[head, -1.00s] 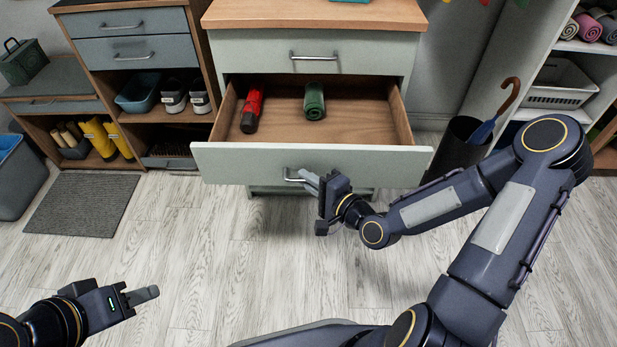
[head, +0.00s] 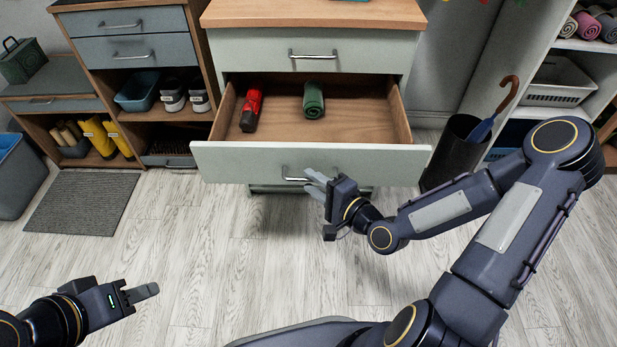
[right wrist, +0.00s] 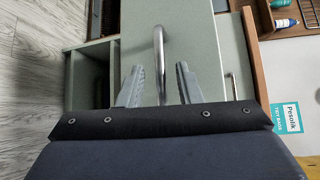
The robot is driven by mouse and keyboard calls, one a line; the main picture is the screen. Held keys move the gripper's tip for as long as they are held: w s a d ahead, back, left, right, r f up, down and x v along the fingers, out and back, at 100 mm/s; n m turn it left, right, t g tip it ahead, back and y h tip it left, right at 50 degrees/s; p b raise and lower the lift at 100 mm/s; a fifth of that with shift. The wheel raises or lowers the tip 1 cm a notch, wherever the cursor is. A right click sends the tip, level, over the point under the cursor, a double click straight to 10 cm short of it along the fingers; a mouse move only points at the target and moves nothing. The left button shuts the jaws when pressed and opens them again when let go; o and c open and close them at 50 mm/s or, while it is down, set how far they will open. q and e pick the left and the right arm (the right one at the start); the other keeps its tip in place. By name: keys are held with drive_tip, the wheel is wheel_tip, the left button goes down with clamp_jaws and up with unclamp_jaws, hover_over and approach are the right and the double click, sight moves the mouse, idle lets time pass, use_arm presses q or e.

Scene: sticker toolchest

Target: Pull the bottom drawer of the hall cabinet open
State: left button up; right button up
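The hall cabinet (head: 310,50) has a pale grey-green body and a wooden top. Its upper drawer (head: 355,53) is shut. The drawer below (head: 230,162) stands far out, with a red and black flashlight-like object and a green roll inside. Its bar handle (head: 295,179) also shows in the right wrist view (right wrist: 159,62). My right gripper (head: 316,184) is open at this handle. In the right wrist view its two fingers (right wrist: 157,85) are apart, with the handle between them and clear of both. My left gripper (head: 145,291) is low at left, away from the cabinet; its finger opening is unclear.
A shoe cabinet (head: 130,50) stands left, with a grey mat (head: 83,204) before it. A dark umbrella bin (head: 452,152) stands right of the open drawer. In the right wrist view a dark compartment (right wrist: 88,78) shows beneath the drawer. The floor in front is clear.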

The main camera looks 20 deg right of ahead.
drive_tip(key=p+v, duration=0.1)
drive_tip(key=v, duration=0.4)
drive_tip(key=shift+s+d, duration=0.1)
drive_tip(key=shift+s, duration=0.2)
drive_tip(key=s+d+n+g+h, duration=0.4)
drive_tip(key=d+n+g+h, duration=0.2)
drive_tip(key=d+n+g, duration=0.15)
drive_tip(key=s+a+r+n+y, duration=0.1)
drive_tip(key=s+a+r+n, duration=0.25)
drive_tip(key=s+r, duration=0.8)
wheel_tip(320, 180, up, 31)
drive_tip(key=s+n+g+p, duration=0.1)
drive_tip(key=p, duration=3)
drive_tip(key=shift+y, duration=0.3)
